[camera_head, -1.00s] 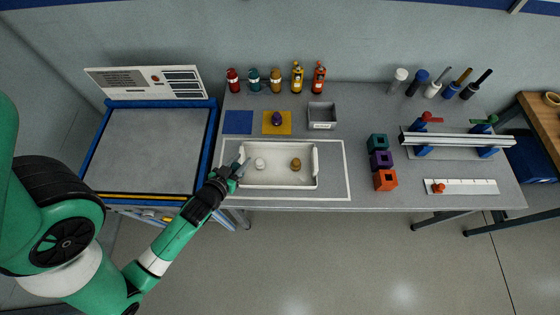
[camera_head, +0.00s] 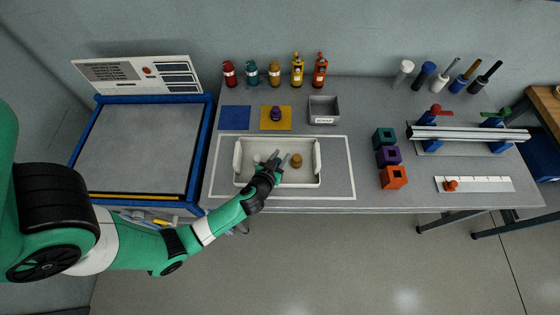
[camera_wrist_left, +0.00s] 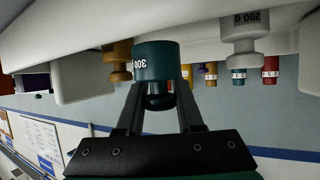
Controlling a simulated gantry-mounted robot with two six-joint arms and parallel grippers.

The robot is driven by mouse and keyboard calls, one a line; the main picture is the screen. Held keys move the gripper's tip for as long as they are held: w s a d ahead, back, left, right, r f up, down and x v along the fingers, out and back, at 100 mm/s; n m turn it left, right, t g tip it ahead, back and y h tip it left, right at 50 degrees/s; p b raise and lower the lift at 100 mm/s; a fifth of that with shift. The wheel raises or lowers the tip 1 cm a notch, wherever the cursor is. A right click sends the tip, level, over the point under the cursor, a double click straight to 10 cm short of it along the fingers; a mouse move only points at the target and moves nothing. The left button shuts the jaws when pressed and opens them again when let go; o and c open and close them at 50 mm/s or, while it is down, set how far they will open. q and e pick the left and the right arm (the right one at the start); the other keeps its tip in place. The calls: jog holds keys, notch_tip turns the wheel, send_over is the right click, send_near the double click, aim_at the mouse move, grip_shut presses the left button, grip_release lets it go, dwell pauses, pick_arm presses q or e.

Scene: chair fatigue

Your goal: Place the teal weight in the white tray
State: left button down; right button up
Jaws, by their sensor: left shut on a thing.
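The teal weight (camera_wrist_left: 157,62) is a dark teal cylinder with a knob and a white number; it shows large in the left wrist view. My left gripper (camera_wrist_left: 160,88) is shut on its knob; it also shows in the head view (camera_head: 278,163), over the middle of the white tray. In the head view the weight is largely hidden by the gripper. The white tray (camera_head: 302,184) holds a white weight (camera_head: 257,158) on the left and a brown-gold weight (camera_head: 296,160) on the right. I cannot tell whether the teal weight touches the tray floor. My right gripper is not in view.
A purple weight (camera_head: 276,114) stands on a yellow mat behind the tray, beside an empty blue mat (camera_head: 235,118). A grey bin (camera_head: 323,109) stands at back right. Colored blocks (camera_head: 388,157) stand right of the tray. Several bottles line the back.

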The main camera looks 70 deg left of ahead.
pick_arm(q)
notch_tip(320, 180, down, 2)
jog(key=shift+f, duration=0.25)
jog(key=shift+s, duration=0.1)
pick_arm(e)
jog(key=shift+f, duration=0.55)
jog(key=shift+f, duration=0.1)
pick_arm(q)
jog(key=shift+f+b, duration=0.1)
jog(key=shift+b, duration=0.35)
jog(key=c, duration=0.8)
grip_release()
jog(key=shift+c, duration=0.2)
